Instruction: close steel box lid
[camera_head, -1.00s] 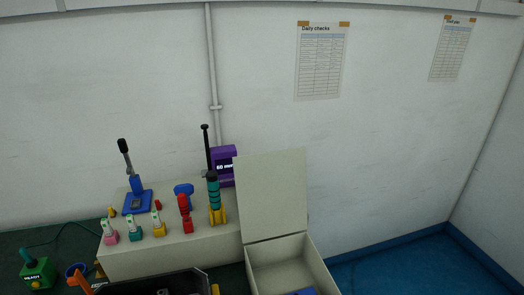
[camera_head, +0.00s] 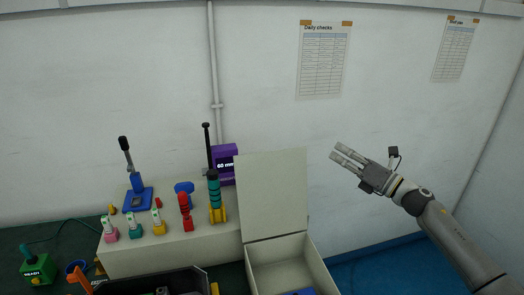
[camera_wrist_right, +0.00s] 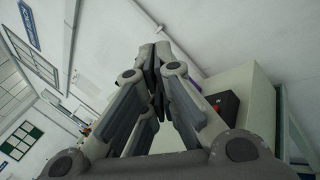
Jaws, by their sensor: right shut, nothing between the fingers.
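The steel box (camera_head: 276,249) is cream-coloured and stands at the bottom middle of the head view. Its lid (camera_head: 273,195) is open and stands upright at the back of the box. A blue item (camera_head: 300,292) shows inside the box at the bottom edge of the picture. My right gripper (camera_head: 338,152) is shut and empty, raised to the right of the lid and apart from it, with its fingers pointing left. In the right wrist view its fingers (camera_wrist_right: 156,52) come together with nothing between them. My left gripper is not in view.
Left of the box, a cream raised shelf (camera_head: 165,251) holds several coloured tools. A dark tray (camera_head: 150,283) stands in front of it. A green READY box (camera_head: 38,270) sits at the far left. The wall is behind, and blue floor (camera_head: 372,268) shows at right.

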